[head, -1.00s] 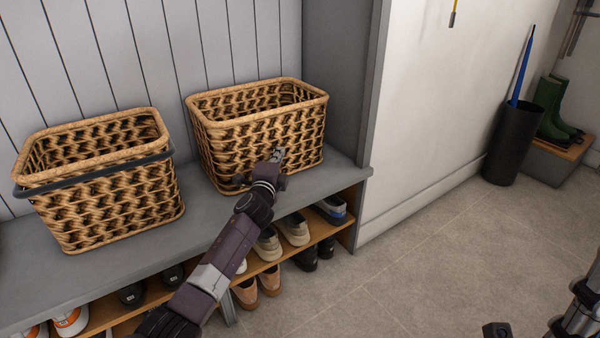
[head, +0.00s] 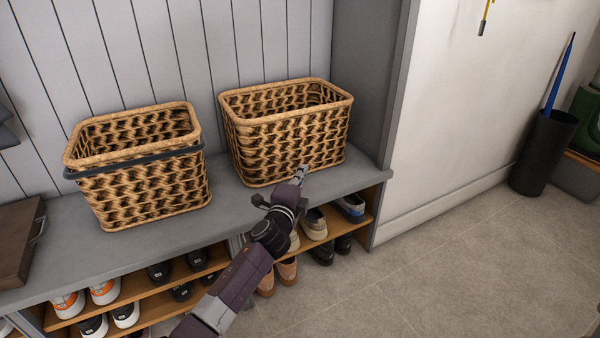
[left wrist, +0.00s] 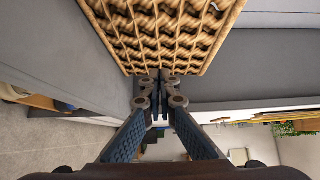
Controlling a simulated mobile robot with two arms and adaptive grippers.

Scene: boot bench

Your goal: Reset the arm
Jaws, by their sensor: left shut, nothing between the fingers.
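My left gripper (head: 303,173) reaches in from the bottom of the head view. Its fingers are shut and empty, in front of the right wicker basket (head: 290,133). In the left wrist view, the shut fingers (left wrist: 160,80) point toward the lower part of a woven basket wall (left wrist: 165,30). I cannot tell whether the tips touch it. A second wicker basket (head: 140,185) with a dark handle stands to the left on the grey bench (head: 235,205). Both baskets are upright. My right gripper is not in view.
Shoes (head: 315,224) fill the shelves under the bench. A brown case (head: 18,240) lies at the bench's left end. A black umbrella stand (head: 543,152) and green boots (head: 587,115) are at the right. The tiled floor (head: 440,280) between is clear.

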